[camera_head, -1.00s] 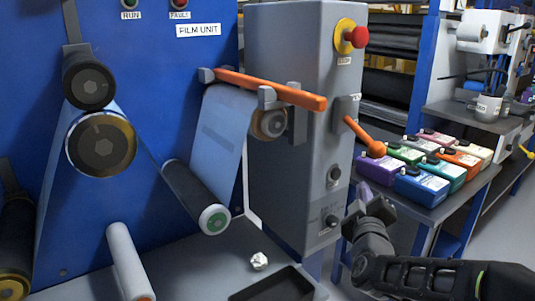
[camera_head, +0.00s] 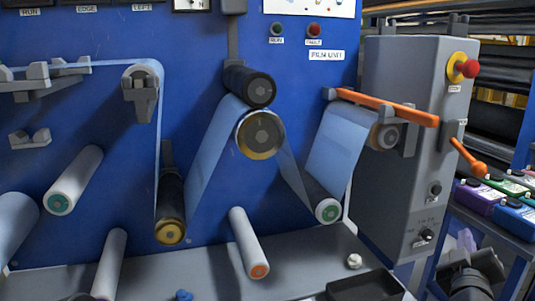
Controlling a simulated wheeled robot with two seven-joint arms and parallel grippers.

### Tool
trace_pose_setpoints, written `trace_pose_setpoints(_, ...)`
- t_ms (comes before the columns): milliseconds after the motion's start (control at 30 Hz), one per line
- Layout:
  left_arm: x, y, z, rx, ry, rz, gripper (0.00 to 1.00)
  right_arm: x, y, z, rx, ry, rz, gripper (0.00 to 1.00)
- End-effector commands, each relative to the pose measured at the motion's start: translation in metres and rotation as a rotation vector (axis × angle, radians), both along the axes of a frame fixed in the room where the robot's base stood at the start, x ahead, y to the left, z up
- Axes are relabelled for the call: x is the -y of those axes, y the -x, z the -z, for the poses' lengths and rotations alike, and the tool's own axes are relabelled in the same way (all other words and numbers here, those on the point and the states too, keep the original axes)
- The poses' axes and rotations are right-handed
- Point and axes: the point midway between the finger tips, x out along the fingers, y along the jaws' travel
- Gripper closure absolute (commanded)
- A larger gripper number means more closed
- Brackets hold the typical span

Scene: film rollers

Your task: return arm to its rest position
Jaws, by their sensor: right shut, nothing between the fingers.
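My right gripper (camera_head: 466,243) shows at the lower right, beside the grey control cabinet (camera_head: 400,150) and in front of the side table with coloured boxes. It is shut and empty, and touches nothing that I can see. Part of my dark right wrist shows below it, cut off by the bottom edge. My left arm and gripper are out of view.
The blue film unit panel (camera_head: 110,120) carries several rollers and blue film (camera_head: 208,160). An orange bar (camera_head: 385,106) and orange lever (camera_head: 468,158) stick out near the cabinet. A crumpled white piece (camera_head: 354,261) lies by a black tray (camera_head: 362,287). Coloured boxes (camera_head: 517,217) stand right.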

Motion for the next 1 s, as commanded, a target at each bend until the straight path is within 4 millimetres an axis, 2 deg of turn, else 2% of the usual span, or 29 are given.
trace_pose_setpoints(167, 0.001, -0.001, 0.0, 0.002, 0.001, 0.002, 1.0, -0.01, -0.004, 0.013, 0.029, -0.153, -0.048, 1.0)
trace_pose_setpoints(267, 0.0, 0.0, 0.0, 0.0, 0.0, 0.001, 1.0, -0.022, -0.009, 0.029, 0.032, -0.271, -0.086, 1.0)
trace_pose_setpoints(467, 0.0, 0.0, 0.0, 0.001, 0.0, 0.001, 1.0, -0.064, -0.023, 0.099, -0.056, -0.537, -0.166, 1.0)
trace_pose_setpoints(567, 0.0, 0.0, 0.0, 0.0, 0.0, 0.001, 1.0, -0.093, -0.025, 0.148, -0.139, -0.682, -0.189, 1.0)
trace_pose_setpoints(633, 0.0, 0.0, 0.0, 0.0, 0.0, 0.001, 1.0, -0.117, -0.021, 0.191, -0.218, -0.793, -0.197, 1.0)
trace_pose_setpoints(767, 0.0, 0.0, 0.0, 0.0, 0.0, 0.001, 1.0, -0.166, -0.001, 0.272, -0.387, -0.99, -0.181, 1.0)
trace_pose_setpoints(800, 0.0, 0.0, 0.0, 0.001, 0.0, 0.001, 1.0, -0.181, 0.009, 0.297, -0.444, -1.045, -0.169, 1.0)
trace_pose_setpoints(867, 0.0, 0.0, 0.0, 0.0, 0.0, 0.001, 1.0, -0.203, 0.027, 0.332, -0.533, -1.12, -0.145, 1.0)
trace_pose_setpoints(1000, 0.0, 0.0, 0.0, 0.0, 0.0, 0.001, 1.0, -0.255, 0.085, 0.409, -0.756, -1.267, -0.072, 1.0)
